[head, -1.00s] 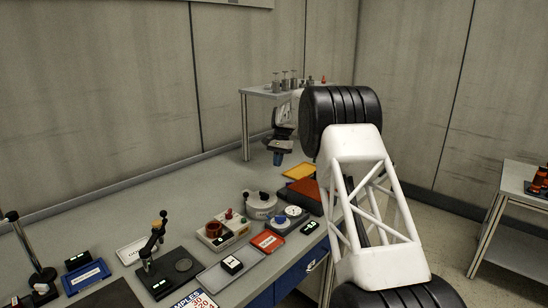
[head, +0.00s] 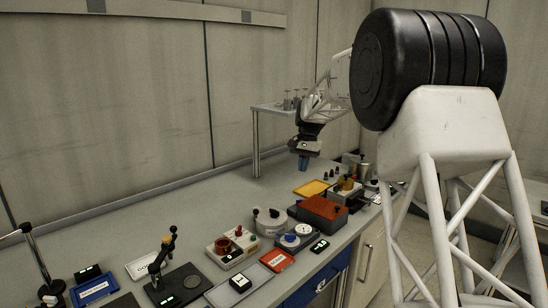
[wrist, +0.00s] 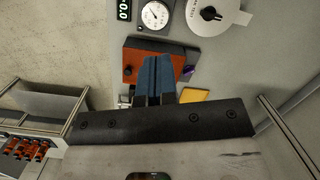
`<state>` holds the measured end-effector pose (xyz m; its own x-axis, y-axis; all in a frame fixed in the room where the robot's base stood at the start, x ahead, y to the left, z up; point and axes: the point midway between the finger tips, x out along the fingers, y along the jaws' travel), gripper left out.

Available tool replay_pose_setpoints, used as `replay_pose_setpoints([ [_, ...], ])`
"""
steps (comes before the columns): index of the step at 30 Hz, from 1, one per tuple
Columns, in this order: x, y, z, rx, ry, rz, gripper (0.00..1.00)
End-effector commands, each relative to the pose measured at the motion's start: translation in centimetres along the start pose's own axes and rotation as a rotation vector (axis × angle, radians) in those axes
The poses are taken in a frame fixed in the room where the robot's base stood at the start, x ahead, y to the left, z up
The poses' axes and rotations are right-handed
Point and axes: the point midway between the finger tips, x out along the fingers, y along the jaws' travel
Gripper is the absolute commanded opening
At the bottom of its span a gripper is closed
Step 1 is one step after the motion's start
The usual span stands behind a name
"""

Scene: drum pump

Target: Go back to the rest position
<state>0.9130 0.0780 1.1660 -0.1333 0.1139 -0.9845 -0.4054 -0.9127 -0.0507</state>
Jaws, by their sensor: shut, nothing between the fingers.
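My gripper (head: 308,163) hangs above the far end of the grey bench, pointing down, with nothing beneath it touching. Its blue fingers are together and empty. In the wrist view the shut fingers (wrist: 158,76) cover part of a red-brown topped box (wrist: 132,66) well below them. That box also shows in the head view (head: 324,208), nearer than the gripper.
The bench (head: 215,200) holds a round grey unit (head: 271,219), a gauge block (head: 297,237), a red tray (head: 277,260), a blue tray (head: 92,288) and a black stand (head: 170,266). A side table (head: 256,140) with small metal items stands behind my gripper. The bench's back strip is clear.

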Motion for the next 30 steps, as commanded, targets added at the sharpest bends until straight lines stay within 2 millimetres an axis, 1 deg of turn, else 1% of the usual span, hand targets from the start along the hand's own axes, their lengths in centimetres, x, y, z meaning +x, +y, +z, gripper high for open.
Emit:
replay_pose_setpoints([
  [1,-0.6,0.7,1.2,-0.007,0.008,-0.001,0.00],
  [6,-1.9,2.9,4.5,-0.033,0.034,-0.004,0.00],
  [15,-3.5,6.8,10.7,-0.079,0.081,-0.006,0.00],
  [23,-4.2,10.2,16.1,-0.120,0.122,-0.007,0.00],
  [30,-4.1,13.5,21.2,-0.158,0.159,-0.004,0.00],
])
